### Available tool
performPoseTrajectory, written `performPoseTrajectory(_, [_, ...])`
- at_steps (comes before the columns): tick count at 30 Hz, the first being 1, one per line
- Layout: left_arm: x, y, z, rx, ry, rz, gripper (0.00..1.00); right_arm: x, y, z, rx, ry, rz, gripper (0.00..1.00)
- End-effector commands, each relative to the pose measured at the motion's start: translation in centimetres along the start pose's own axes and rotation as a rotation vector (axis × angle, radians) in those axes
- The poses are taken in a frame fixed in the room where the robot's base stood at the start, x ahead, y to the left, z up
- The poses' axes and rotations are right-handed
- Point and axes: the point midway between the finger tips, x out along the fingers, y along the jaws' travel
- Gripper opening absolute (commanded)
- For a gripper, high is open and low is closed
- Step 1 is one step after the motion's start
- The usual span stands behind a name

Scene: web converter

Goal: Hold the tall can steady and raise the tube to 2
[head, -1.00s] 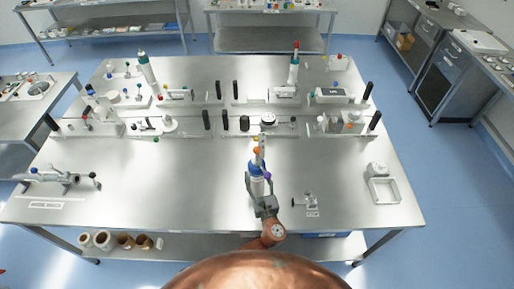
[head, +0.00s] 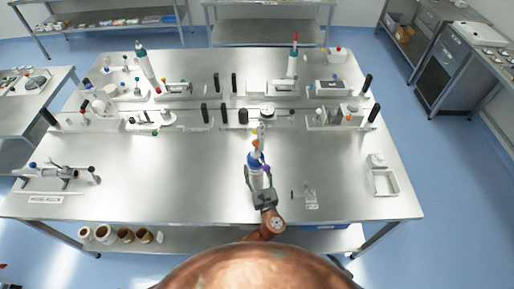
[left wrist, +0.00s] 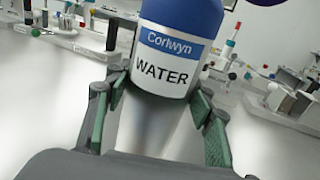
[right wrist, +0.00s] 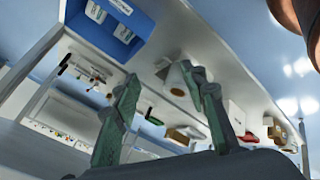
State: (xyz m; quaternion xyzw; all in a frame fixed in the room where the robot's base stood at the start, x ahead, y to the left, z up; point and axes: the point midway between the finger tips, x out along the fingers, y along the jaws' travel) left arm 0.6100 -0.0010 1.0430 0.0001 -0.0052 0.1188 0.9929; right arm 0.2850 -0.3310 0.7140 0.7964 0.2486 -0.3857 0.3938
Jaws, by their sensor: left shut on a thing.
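The tall can (head: 255,170) stands on the table near its front middle, with a blue upper part and a white label. My right gripper (right wrist: 164,80) is open and empty, low by the table's underside.
A small clear fixture (head: 311,199) lies right of the can, and a white tray (head: 384,183) further right. Lab stations line the table's back half. A clamp-like device (head: 55,177) stands at the left. Brown rolls (head: 125,235) and a blue bin (right wrist: 112,25) sit under the table.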

Motion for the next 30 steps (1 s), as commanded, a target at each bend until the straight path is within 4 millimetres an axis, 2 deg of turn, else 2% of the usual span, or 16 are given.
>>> performPoseTrajectory(1, [-0.3,0.2,-1.4,0.008,0.024,-0.001,0.06,-0.9,0.2,-1.5,-0.040,0.030,0.002,0.40])
performPoseTrajectory(8, [-0.3,0.2,-1.4,0.008,0.024,-0.002,0.06,-5.0,0.5,-8.6,-0.174,0.154,0.017,0.40])
performPoseTrajectory(11, [-0.3,0.2,-1.4,0.008,0.024,-0.002,0.06,-6.3,1.5,-13.2,-0.184,0.206,0.063,0.40])
performPoseTrajectory(16, [-0.3,0.2,-1.4,0.007,0.024,-0.002,0.06,-8.6,4.8,-21.0,-0.147,0.277,0.185,0.40])
performPoseTrajectory(20, [-0.3,0.2,-1.4,0.007,0.024,-0.002,0.06,-11.7,8.3,-27.2,-0.095,0.339,0.306,0.40])
performPoseTrajectory(21, [-0.3,0.2,-1.4,0.007,0.024,-0.002,0.06,-12.9,9.5,-29.1,-0.076,0.360,0.348,0.40])
performPoseTrajectory(27, [-0.3,0.2,-1.4,0.007,0.024,-0.002,0.06,-20.2,15.5,-36.9,0.056,0.467,0.553,0.40])
performPoseTrajectory(30, [-0.3,0.2,-1.4,0.007,0.024,-0.002,0.06,-22.6,16.9,-40.5,0.171,0.549,0.570,0.40])
